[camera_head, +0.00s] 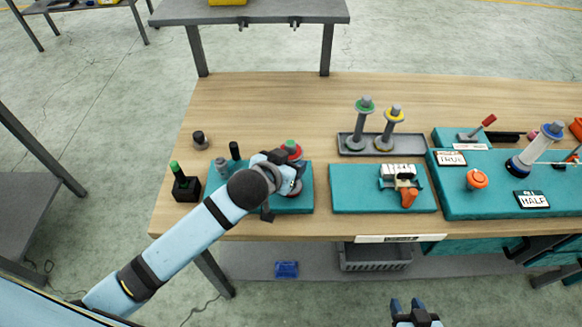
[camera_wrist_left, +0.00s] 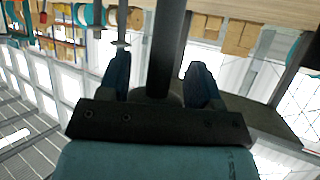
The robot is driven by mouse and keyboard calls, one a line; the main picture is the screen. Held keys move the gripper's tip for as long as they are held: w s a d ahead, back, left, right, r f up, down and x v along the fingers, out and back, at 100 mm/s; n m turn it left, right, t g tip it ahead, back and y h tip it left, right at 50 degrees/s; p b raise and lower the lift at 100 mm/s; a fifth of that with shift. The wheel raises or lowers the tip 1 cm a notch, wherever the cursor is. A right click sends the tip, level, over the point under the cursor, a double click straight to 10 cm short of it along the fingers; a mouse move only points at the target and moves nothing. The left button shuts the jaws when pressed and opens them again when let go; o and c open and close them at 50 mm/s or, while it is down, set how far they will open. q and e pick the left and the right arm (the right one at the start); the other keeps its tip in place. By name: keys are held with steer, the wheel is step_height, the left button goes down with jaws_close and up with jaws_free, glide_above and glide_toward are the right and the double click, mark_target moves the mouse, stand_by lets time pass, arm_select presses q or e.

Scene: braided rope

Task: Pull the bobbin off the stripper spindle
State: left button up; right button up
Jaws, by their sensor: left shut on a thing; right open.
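The red-topped bobbin (camera_head: 292,147) is at the back of a teal base (camera_head: 293,203) on the left part of the bench. My left arm covers most of the bobbin and part of the base. My left gripper (camera_head: 284,176) is at the bobbin and shut on it. In the left wrist view, a dark upright cylinder (camera_wrist_left: 166,45) stands between the fingers of my left gripper (camera_wrist_left: 160,82). The spindle's seating in the bobbin is hidden. My right gripper (camera_head: 412,308) is open and empty, in front of the bench at the bottom.
A black post (camera_head: 234,150) and a green-topped black block (camera_head: 184,183) stand left of the arm. A grey tray (camera_head: 352,148) with two bobbins stands behind a teal fixture (camera_head: 350,190).

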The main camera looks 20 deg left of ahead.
mark_target(289, 145)
arm_select(q)
steer(key=shift+r, duration=0.25)
arm_select(e)
steer(key=shift+r, duration=0.2)
arm_select(q)
steer(key=shift+c, duration=0.5)
steer(key=shift+r+p, duration=0.3)
steer(key=shift+p, duration=0.15)
arm_select(e)
steer(key=shift+d+r, duration=0.1)
arm_select(q)
step_height(289, 145, up, 3)
steer(key=p, duration=0.3)
steer(key=shift+f, duration=0.1)
steer(key=shift+r+p, duration=1.05)
arm_select(e)
steer(key=shift+m, duration=0.3)
steer(key=r, duration=0.4)
steer(key=shift+s+d+r, duration=0.1)
steer(key=shift+d+r, duration=0.1)
steer(key=shift+d+f, duration=0.15)
steer(key=shift+f, duration=0.15)
